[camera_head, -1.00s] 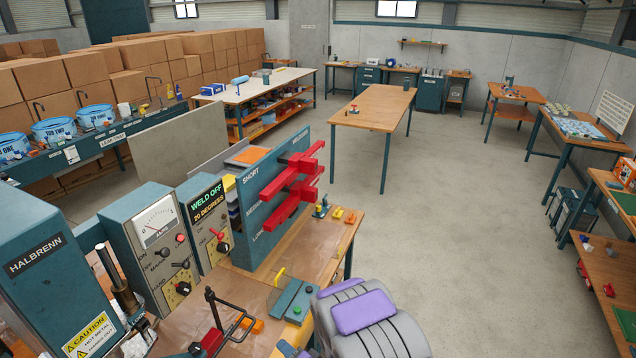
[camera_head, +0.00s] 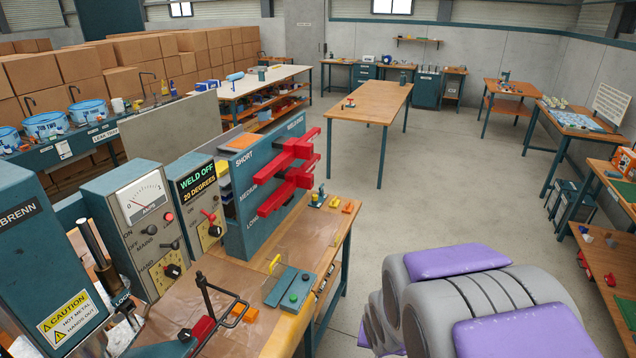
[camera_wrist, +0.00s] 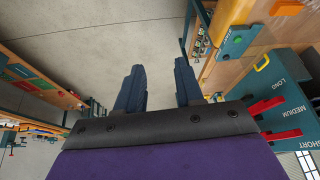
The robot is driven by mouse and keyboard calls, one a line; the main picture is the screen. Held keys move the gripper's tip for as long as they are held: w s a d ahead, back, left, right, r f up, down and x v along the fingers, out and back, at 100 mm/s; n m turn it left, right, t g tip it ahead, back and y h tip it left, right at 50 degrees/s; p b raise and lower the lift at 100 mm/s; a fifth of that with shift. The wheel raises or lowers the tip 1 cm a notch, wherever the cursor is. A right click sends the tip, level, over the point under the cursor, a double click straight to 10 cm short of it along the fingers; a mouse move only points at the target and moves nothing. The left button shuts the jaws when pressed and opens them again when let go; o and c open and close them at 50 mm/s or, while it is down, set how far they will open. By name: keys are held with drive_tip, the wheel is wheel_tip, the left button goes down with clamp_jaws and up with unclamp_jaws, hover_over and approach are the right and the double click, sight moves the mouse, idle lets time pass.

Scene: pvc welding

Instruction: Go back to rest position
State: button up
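My gripper (camera_wrist: 158,88) shows in the wrist view with its two dark fingers spread apart and nothing between them. Bare floor shows beyond the fingers. In the head view only my grey and purple arm links show at the lower right, over the floor beside the welding bench (camera_head: 325,235); the gripper itself is not seen there. The welding station stands at the left, with its meter box (camera_head: 140,215) and a display box (camera_head: 200,190) reading WELD OFF, 20 DEGREES.
A rack with red bars (camera_head: 290,170) stands on the bench. A green-button panel (camera_head: 293,290) sits near its front edge. A wooden table (camera_head: 370,100) stands further back. Side benches (camera_head: 610,265) line the right. The middle floor is open.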

drive_tip(key=s+r+n+g+b, duration=0.1)
drive_tip(key=s+r+g+b, duration=0.1)
drive_tip(key=s, duration=1.1)
drive_tip(key=s+r+n+g+b, duration=0.1)
drive_tip(key=s+r+g+b, duration=0.2)
drive_tip(key=s, duration=1.1)
drive_tip(key=shift+s+d+r+n+g+y, duration=0.2)
drive_tip(key=shift+d+r+n+g+y, duration=0.15)
drive_tip(key=shift+r+g, duration=0.5)
drive_tip(key=shift+a, duration=0.1)
